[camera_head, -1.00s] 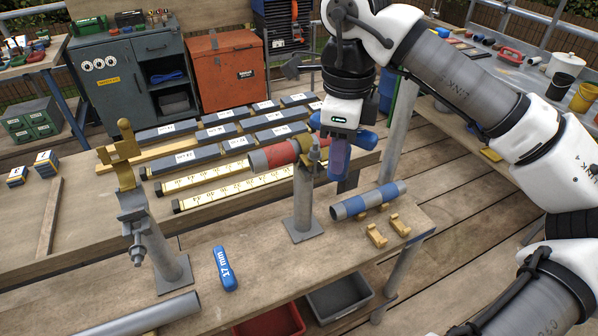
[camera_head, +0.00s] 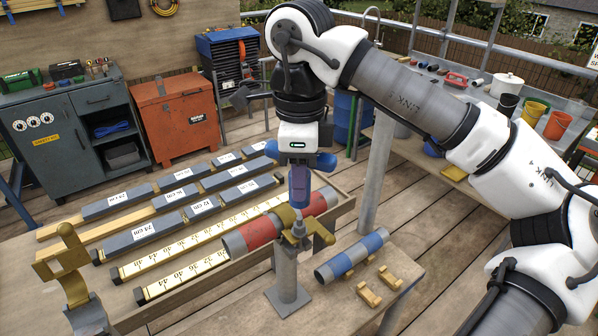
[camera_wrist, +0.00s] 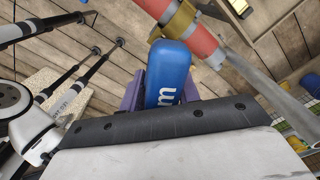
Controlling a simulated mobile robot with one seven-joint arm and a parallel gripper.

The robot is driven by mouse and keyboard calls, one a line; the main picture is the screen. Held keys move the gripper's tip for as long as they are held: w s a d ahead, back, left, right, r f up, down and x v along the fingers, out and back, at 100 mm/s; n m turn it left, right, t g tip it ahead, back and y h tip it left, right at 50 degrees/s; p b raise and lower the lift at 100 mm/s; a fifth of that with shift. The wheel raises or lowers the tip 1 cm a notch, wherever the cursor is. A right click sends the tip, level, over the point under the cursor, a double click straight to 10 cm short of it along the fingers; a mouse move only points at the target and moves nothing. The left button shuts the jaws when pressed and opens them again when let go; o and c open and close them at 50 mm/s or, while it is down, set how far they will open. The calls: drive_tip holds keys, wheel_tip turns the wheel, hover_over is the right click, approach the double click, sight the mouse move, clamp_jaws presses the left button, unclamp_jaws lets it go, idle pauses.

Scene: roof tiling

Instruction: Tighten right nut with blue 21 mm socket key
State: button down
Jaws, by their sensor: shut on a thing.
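My gripper (camera_head: 300,188), with purple fingers, points down and is shut on the blue socket key. The key's blue body (camera_wrist: 168,72) shows between the fingers in the wrist view, with only an "m" of its label readable. In the head view my gripper is directly over the right post's clamp (camera_head: 291,215). The right nut and its stud (camera_head: 299,229) are at the front of this clamp, just below the fingers. I cannot tell whether the key's socket is on the nut. The clamp sits around a red and grey pipe (camera_head: 257,234).
A blue and grey pipe (camera_head: 352,254) lies right of the post, by two wooden cradles (camera_head: 369,293). The left post has an open brass clamp (camera_head: 67,262). Marked bars (camera_head: 190,242) and labelled grey blocks (camera_head: 157,230) lie behind. An orange cabinet (camera_head: 176,118) stands farther back.

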sight(300, 207)
drive_tip(key=shift+f+b, duration=1.95)
drive_tip(key=shift+f, duration=1.35)
drive_tip(key=m, duration=0.4)
drive_tip(key=shift+m+p, duration=0.3)
drive_tip(key=shift+p, duration=0.05)
drive_tip(key=shift+f+m+b, duration=0.15)
drive_tip(key=shift+m+b, duration=0.3)
drive_tip(key=shift+m, duration=0.45)
drive_tip(key=m+b, duration=0.2)
drive_tip(key=m, duration=0.2)
drive_tip(key=shift+m, duration=0.3)
drive_tip(key=shift+m+b, duration=0.65)
drive_tip(key=shift+m, duration=1.35)
